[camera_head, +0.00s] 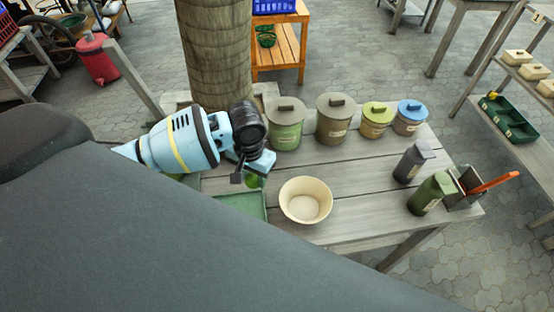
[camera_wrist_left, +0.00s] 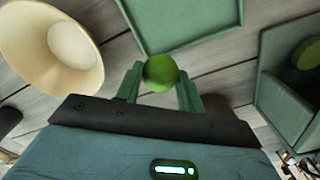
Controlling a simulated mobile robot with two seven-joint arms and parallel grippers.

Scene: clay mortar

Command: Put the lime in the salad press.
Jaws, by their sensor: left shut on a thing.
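The round green lime (camera_wrist_left: 160,73) is between the two green fingertips of my left gripper (camera_wrist_left: 160,88) in the left wrist view. In the head view, my left gripper (camera_head: 256,172) is above the table, and part of the lime (camera_head: 252,182) shows under it. A cream, wide-mouthed clay bowl (camera_head: 305,200) stands just right of the gripper. It looks empty and also shows at the upper left of the left wrist view (camera_wrist_left: 60,50). The gripper and lime are beside the bowl, not over it. I cannot tell for sure whether this bowl is the salad press.
A shallow green tray (camera_head: 243,206) lies left of the bowl. Several lidded canisters (camera_head: 336,120) line the table's back edge. Two dark bottles (camera_head: 414,162) (camera_head: 430,195) and a box (camera_head: 464,190) with an orange handle stand right. The table (camera_head: 350,195) between bowl and bottles is clear.

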